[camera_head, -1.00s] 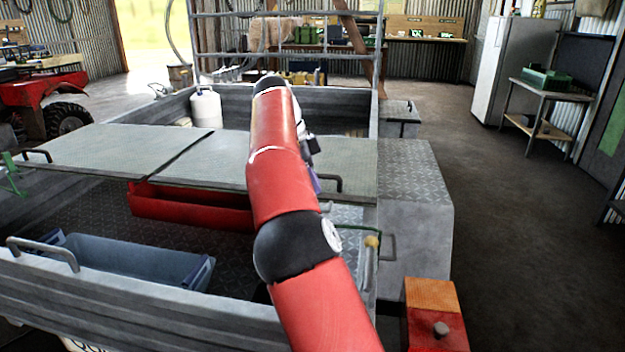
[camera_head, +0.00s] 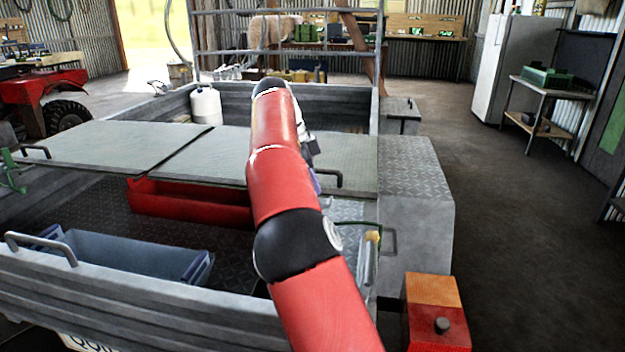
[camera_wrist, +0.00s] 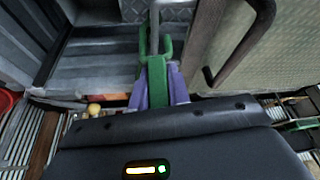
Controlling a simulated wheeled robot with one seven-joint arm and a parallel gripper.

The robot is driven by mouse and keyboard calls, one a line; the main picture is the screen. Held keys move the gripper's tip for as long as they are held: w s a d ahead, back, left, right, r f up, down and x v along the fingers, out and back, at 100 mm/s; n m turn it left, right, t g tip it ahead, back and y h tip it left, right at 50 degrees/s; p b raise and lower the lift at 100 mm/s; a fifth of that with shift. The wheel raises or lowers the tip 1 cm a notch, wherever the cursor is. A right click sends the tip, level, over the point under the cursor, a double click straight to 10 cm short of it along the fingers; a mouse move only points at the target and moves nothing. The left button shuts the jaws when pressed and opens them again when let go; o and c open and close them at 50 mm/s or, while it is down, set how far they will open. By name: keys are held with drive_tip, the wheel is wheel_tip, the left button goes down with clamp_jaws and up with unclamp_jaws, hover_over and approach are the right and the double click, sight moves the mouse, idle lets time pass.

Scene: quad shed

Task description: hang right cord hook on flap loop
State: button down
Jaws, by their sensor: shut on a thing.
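My gripper (camera_wrist: 160,92) is shut on the green cord hook (camera_wrist: 155,66) in the wrist view, its purple fingers on either side of the stem. The hook's curved end points away from my palm. The dark flap loop (camera_wrist: 243,42) stands on the pale flap, right of the hook and apart from it. A thin green cord (camera_head: 352,223) runs near the trailer's right side, by a yellow knob (camera_head: 374,238).
The tailgate (camera_head: 130,290) with its grey handle stands in front. A blue-grey bin (camera_head: 130,262) and a red tray (camera_head: 190,208) lie in the trailer bed. A red-orange lamp block (camera_head: 436,310) sits at the near right corner.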

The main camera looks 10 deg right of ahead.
drive_tip(key=shift+f+b, duration=0.75)
drive_tip(key=shift+f, duration=0.45)
drive_tip(key=c, duration=0.8)
unclamp_jaws()
drive_tip(key=shift+o, duration=0.2)
